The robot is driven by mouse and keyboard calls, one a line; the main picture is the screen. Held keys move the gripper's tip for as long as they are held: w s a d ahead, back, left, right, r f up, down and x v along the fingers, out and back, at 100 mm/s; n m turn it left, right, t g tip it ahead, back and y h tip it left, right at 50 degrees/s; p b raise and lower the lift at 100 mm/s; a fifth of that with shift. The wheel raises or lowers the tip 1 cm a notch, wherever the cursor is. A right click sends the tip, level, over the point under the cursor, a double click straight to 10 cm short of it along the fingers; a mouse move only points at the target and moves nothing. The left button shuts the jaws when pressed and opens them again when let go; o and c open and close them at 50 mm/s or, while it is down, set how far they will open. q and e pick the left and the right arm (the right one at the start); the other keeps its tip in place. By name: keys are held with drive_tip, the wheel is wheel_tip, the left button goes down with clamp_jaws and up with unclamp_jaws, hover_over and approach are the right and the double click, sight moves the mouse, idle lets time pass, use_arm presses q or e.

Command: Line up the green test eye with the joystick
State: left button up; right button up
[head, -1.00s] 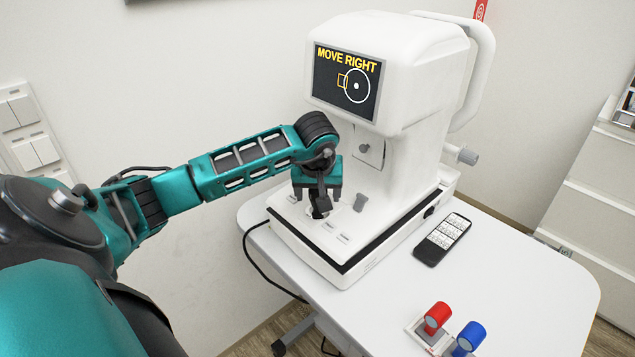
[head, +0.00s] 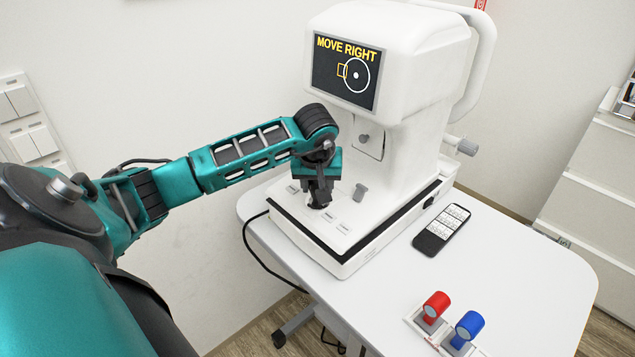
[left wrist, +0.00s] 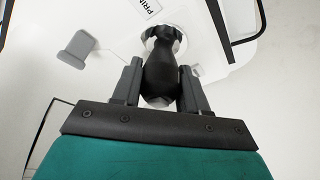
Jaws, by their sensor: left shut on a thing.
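A white eye-test machine (head: 420,75) stands on a white table. Its screen (head: 346,72) reads "MOVE RIGHT" and shows a yellow square overlapping the left edge of a white circle with a dot in it. My left gripper (head: 319,198) is at the black joystick (head: 318,204) on the machine's base. In the left wrist view the joystick (left wrist: 160,72) stands between the two fingers of my left gripper (left wrist: 158,88), which is shut on it. No green test eye shows; a red one (head: 436,305) and a blue one (head: 470,325) lie in a holder at the table's front.
A grey knob (head: 361,191) stands on the base right of the joystick. A black remote-like device (head: 441,235) lies on the table (head: 520,270) beside the machine. The table's right part is clear. A black cable hangs at the left edge. White drawers (head: 590,190) stand at right.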

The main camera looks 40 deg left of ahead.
use_arm(q)
drive_tip(key=shift+s+d, duration=0.1)
drive_tip(key=shift+d, duration=0.05)
drive_tip(key=shift+s+d+p, duration=0.35)
drive_tip(key=shift+s+d, duration=0.25)
drive_tip(key=shift+d, duration=0.1)
idle(0.6)
drive_tip(key=o, duration=1.2)
drive_tip(key=shift+c, duration=0.2)
drive_tip(key=v, duration=1.3)
drive_tip(key=shift+f, duration=0.1)
